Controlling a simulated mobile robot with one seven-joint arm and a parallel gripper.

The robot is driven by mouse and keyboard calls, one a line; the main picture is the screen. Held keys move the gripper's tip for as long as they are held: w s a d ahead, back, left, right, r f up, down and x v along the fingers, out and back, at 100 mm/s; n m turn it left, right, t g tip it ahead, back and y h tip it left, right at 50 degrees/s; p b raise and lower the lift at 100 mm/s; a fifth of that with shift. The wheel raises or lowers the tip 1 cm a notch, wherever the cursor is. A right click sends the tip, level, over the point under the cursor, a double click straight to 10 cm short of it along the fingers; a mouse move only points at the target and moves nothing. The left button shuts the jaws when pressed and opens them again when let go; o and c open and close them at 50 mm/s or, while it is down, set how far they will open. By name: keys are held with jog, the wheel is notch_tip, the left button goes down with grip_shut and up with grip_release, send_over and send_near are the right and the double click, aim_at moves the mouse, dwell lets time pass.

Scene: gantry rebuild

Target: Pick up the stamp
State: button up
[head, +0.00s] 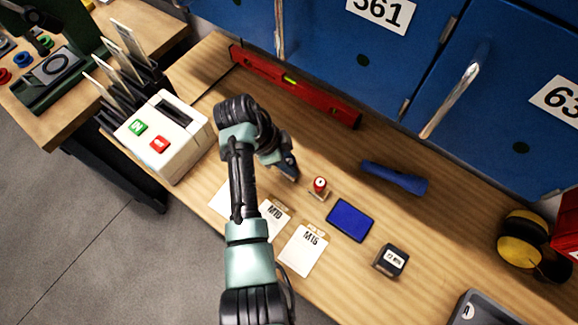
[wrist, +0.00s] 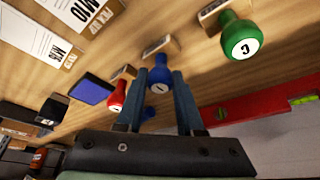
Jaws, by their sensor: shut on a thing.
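My gripper (wrist: 159,75) is shut on a stamp with a blue handle (wrist: 160,82) and a wooden base, which sits between the two fingers in the wrist view. I cannot tell whether its base touches the bench. A red-handled stamp (wrist: 117,94) stands just left of the fingers; in the head view it is right of my gripper (head: 288,172). A green-handled stamp (wrist: 240,38) stands to the right in the wrist view. In the head view my arm hides the green stamp, and the blue stamp is not clearly visible.
A blue ink pad (head: 350,220), white cards (head: 303,252), a small dark box (head: 391,261) and a blue flashlight (head: 394,177) lie on the wooden bench. A red level (head: 300,88) lies along the back by blue lockers (head: 340,55). A white button box (head: 165,137) stands left.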

aim_at(289, 162)
grip_shut()
jog(key=shift+r, duration=0.1)
notch_tip(289, 162, up, 10)
jog(key=shift+f+b, duration=0.1)
jog(key=shift+b, duration=0.8)
